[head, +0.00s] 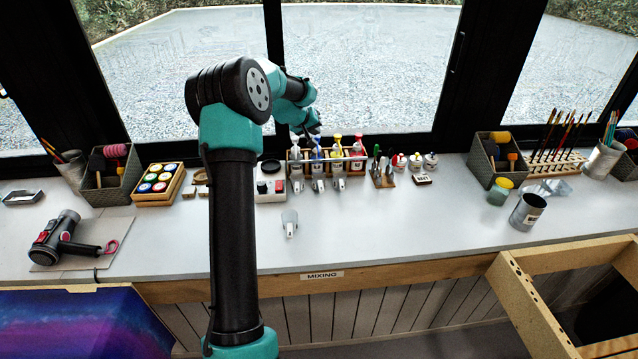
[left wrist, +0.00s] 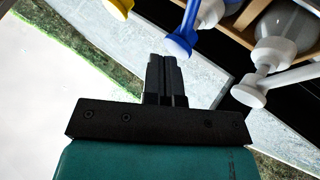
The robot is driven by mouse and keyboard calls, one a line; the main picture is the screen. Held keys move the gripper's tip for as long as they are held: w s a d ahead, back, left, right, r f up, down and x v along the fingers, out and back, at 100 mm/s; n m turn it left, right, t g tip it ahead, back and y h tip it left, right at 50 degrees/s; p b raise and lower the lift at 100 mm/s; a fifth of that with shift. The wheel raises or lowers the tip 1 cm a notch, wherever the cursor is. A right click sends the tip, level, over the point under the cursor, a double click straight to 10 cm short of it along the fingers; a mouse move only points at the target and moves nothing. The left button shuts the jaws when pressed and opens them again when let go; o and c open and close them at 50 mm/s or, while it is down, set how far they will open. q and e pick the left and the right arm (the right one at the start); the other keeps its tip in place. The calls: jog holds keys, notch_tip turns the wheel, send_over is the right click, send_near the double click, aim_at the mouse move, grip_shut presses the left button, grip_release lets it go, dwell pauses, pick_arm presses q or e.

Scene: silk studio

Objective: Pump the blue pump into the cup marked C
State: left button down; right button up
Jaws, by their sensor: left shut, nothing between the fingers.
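The blue pump (head: 317,152) stands in a wooden rack between a white pump (head: 296,155) and a yellow pump (head: 337,150). My left gripper (head: 313,127) is shut and empty, just above the blue pump. In the left wrist view, my shut fingers (left wrist: 166,80) lie close to the blue nozzle head (left wrist: 180,43); I cannot tell if they touch. A small clear cup (head: 290,217) with a pale tag stands alone on the bench in front of the rack. Its marking is too small to read, so I cannot confirm it is C.
A red pump (head: 358,150) stands at the rack's right end. Several small tagged vessels (head: 338,184) stand before the rack. A white box with red buttons (head: 270,190) is to its left, small bottles (head: 430,161) to its right. The bench front is mostly clear.

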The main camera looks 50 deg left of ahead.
pick_arm(q)
jog(key=shift+r, duration=0.8)
jog(key=shift+r, duration=3)
